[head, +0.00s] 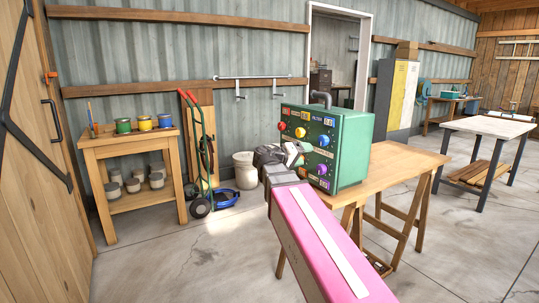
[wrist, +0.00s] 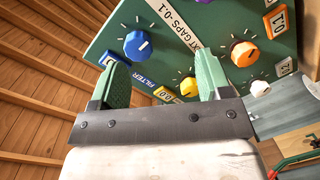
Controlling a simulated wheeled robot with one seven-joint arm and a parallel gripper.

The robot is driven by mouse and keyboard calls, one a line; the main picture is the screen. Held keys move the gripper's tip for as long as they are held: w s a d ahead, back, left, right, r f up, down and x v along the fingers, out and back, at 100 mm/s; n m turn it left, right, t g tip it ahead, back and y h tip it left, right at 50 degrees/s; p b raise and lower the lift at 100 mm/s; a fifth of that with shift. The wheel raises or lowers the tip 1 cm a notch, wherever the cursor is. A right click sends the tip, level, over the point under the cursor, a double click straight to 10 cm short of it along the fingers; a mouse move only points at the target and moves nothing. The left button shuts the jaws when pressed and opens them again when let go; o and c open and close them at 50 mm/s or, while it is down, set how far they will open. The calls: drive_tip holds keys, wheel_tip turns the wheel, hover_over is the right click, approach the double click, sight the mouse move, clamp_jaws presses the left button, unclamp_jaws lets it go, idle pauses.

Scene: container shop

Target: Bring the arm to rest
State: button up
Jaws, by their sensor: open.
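My arm (head: 318,238), pink with a pale stripe, reaches up from the bottom of the head view. My gripper (head: 292,152) is at its end, close in front of the knobbed face of a green box (head: 352,150). In the wrist view my gripper (wrist: 162,75) has two green fingers spread wide, with nothing held between them. A blue knob (wrist: 137,45) lies beyond the left finger, and an orange knob (wrist: 243,53) is to the right of the right finger. A small yellow knob (wrist: 189,87) shows between the fingers. I cannot tell whether a finger touches the panel.
The green box stands on a wooden trestle table (head: 405,165). To the left are a hand truck (head: 200,150), a white bucket (head: 245,170) and a wooden shelf table (head: 130,146) with paint tins. A pale-topped table (head: 490,127) stands at the right. The concrete floor between is mostly clear.

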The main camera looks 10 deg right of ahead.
wheel_tip(320, 180, down, 14)
drive_tip(key=s+d+f+n+g+y, duration=0.1)
drive_tip(key=s+d+g+y, duration=0.1)
drive_tip(key=y, duration=0.2)
drive_tip(key=s+a+f+g+y, duration=0.1)
drive_tip(key=s+a+f+y, duration=0.1)
drive_tip(key=f, duration=0.6)
drive_tip(key=s+a+f+g+y, duration=0.2)
drive_tip(key=s+f+y, duration=0.3)
drive_tip(key=s+f, duration=0.2)
drive_tip(key=s+a+f+g+y, duration=0.2)
drive_tip(key=s+f+y, duration=0.2)
drive_tip(key=f, duration=0.7)
drive_tip(key=shift+s+a+f+n, duration=0.15)
drive_tip(key=shift+s+f+n, duration=0.1)
drive_tip(key=shift+n, duration=0.05)
